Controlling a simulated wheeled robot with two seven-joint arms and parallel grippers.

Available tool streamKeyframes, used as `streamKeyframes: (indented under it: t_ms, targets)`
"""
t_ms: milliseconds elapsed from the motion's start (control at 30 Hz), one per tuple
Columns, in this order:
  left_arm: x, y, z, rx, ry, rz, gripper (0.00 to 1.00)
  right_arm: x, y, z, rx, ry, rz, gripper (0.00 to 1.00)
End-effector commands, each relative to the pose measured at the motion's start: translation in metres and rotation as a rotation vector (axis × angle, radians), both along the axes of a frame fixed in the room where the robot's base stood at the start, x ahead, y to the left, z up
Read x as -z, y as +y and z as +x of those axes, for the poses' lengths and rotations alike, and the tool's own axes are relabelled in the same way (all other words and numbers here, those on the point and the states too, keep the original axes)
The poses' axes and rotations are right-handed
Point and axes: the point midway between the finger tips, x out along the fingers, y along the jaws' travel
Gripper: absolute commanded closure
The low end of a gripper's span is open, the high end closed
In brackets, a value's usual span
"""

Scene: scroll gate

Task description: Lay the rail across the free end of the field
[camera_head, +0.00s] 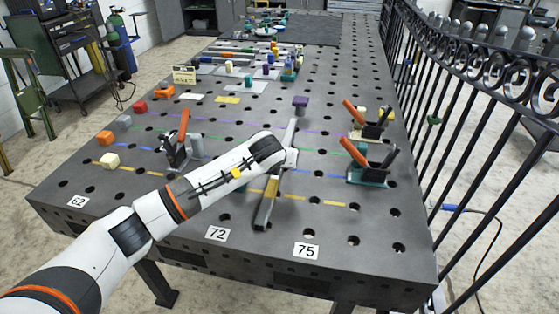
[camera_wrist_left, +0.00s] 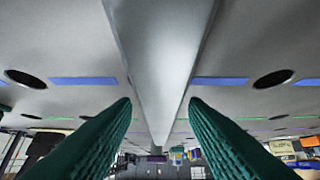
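The rail, a long grey bar (camera_head: 265,213), lies on the dark table across coloured dashed lines, pointing from the front edge toward the back. My left gripper (camera_head: 286,158) is over its middle, partly hidden by my wrist in the head view. In the left wrist view, the two green fingers (camera_wrist_left: 159,108) are apart, one on each side of the rail (camera_wrist_left: 160,45), with a visible gap on each side. The field is the area of dashed lines on the table (camera_head: 240,205). My right gripper is not in view.
Toggle clamps with orange handles stand at left (camera_head: 180,145) and right (camera_head: 368,165), with another behind the right one (camera_head: 368,122). Coloured blocks line the left edge, including a red one (camera_head: 140,107). A purple block (camera_head: 300,102) stands beyond the rail. An iron gate (camera_head: 470,130) runs along the right.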

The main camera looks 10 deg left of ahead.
Motion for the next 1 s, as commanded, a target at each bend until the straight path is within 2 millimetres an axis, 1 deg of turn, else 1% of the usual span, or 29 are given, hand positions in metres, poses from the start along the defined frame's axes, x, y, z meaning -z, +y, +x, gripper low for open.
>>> streamKeyframes:
  t_ms: [233,267,367,467,567,900,1000]
  targets:
    - [0.002,0.000,-0.001,-0.001,0.003,0.001,0.52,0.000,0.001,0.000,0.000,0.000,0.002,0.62]
    - [0.004,0.001,-0.002,-0.001,0.009,0.003,0.52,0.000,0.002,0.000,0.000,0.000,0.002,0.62]
    - [0.003,0.000,-0.003,-0.001,0.007,0.002,0.52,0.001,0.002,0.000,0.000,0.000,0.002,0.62]
    - [-0.003,0.000,-0.007,0.001,0.005,0.001,0.52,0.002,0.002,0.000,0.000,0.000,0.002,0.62]
    - [-0.013,0.000,-0.017,0.001,0.004,0.001,0.52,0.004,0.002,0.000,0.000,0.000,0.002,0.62]
    - [-0.061,0.000,-0.063,0.001,-0.001,0.000,0.52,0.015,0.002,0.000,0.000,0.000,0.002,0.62]
    - [-0.072,0.000,-0.074,0.001,0.000,0.001,0.52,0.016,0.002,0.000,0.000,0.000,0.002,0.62]
